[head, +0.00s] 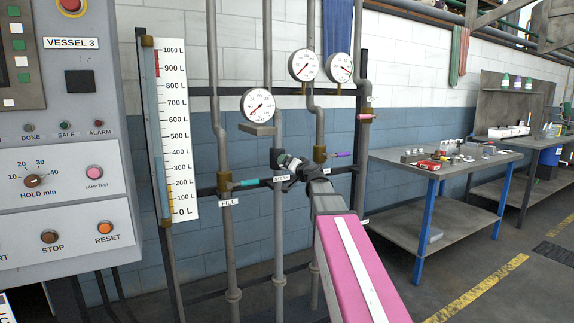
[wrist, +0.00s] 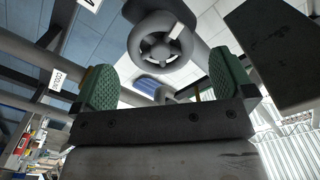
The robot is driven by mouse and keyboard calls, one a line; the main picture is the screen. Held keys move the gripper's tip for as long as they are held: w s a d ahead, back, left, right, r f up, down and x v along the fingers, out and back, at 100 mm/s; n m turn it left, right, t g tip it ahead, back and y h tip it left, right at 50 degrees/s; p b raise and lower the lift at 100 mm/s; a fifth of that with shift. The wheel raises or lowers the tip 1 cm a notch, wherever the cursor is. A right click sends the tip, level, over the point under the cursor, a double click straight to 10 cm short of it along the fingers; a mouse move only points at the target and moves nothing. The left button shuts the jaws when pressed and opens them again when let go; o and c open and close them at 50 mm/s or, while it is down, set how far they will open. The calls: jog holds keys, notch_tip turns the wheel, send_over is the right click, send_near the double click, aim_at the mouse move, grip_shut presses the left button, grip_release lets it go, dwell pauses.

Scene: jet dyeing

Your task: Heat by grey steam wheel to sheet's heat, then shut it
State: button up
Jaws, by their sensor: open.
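The grey steam wheel (wrist: 160,48) shows in the wrist view, a round spoked handwheel just beyond my fingertips. My gripper (wrist: 162,85) is open, its two green pads apart on either side below the wheel, not closed on it. In the head view my gripper (head: 287,165) is at the middle pipe by the STEAM label (head: 281,179) and hides most of the wheel. A round dial gauge (head: 257,105) hangs just above, its needle too small to read surely. A corner of a white sheet (head: 6,308) shows at the lower left; its text is unreadable.
Two more gauges (head: 304,65) (head: 339,68) sit higher up. A teal FILL handle (head: 248,183) is left of my gripper, a purple handle (head: 342,154) right. The level scale (head: 174,130) and VESSEL 3 panel (head: 60,150) stand left. A workbench (head: 440,165) stands right.

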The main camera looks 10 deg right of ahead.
jog(key=v, duration=0.5)
dwell(7.5)
